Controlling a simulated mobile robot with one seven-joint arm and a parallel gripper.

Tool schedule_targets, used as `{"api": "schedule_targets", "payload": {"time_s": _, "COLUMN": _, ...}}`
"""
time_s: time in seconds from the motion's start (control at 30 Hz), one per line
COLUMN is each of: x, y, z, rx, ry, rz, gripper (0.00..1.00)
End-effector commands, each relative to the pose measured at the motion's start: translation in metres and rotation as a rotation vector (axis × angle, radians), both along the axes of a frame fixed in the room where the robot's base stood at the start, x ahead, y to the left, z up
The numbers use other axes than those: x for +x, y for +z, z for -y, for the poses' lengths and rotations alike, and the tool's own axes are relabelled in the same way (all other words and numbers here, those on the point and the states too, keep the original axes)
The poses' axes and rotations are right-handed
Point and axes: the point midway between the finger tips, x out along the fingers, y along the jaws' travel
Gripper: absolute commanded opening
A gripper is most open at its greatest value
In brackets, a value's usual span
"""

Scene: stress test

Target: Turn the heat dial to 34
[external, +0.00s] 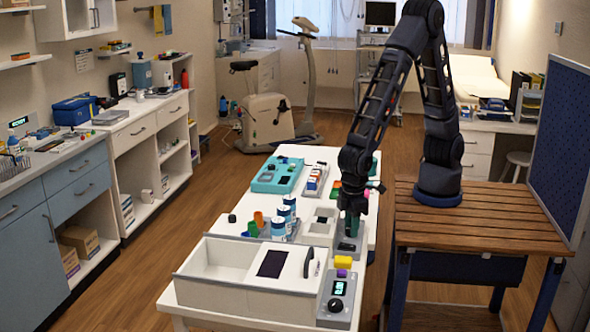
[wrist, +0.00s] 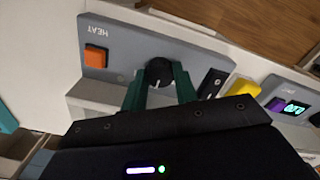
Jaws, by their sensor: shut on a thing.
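The heat dial is a round black knob (wrist: 158,72) on a grey panel (wrist: 118,32) marked HEAT, seen upside down in the wrist view. My gripper (wrist: 158,80) has its two green fingers closed on either side of the knob. In the external view my gripper (external: 350,222) points down onto the panel, and the knob is hidden behind the fingers. An orange square button (wrist: 96,57) sits beside the knob on the same panel. I cannot read any number for the dial's setting.
A white bin (external: 215,262), blue-and-white jars (external: 279,228) and a teal board (external: 277,175) share the white table.

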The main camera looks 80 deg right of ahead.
Motion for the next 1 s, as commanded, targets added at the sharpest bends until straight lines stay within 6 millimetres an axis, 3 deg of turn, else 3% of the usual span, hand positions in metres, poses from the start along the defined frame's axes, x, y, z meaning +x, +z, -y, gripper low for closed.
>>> {"api": "schedule_targets", "payload": {"time_s": 0.03, "x": 0.001, "y": 0.001, "z": -0.001, "rx": 0.004, "ry": 0.0, "rz": 0.002, "gripper": 0.06}}
{"api": "schedule_targets", "payload": {"time_s": 0.07, "x": 0.001, "y": 0.001, "z": -0.001, "rx": 0.004, "ry": 0.0, "rz": 0.002, "gripper": 0.33}}
{"api": "schedule_targets", "payload": {"time_s": 0.1, "x": 0.001, "y": 0.001, "z": -0.001, "rx": 0.004, "ry": 0.0, "rz": 0.002, "gripper": 0.38}}
{"api": "schedule_targets", "payload": {"time_s": 0.4, "x": 0.001, "y": 0.002, "z": -0.001, "rx": 0.002, "ry": 0.0, "rz": 0.001, "gripper": 0.38}}
{"api": "schedule_targets", "payload": {"time_s": 0.53, "x": 0.001, "y": 0.011, "z": -0.001, "rx": 0.004, "ry": 0.0, "rz": 0.002, "gripper": 0.38}}
{"api": "schedule_targets", "payload": {"time_s": 1.0, "x": 0.001, "y": 0.089, "z": -0.001, "rx": 0.005, "ry": -0.001, "rz": 0.003, "gripper": 0.38}}
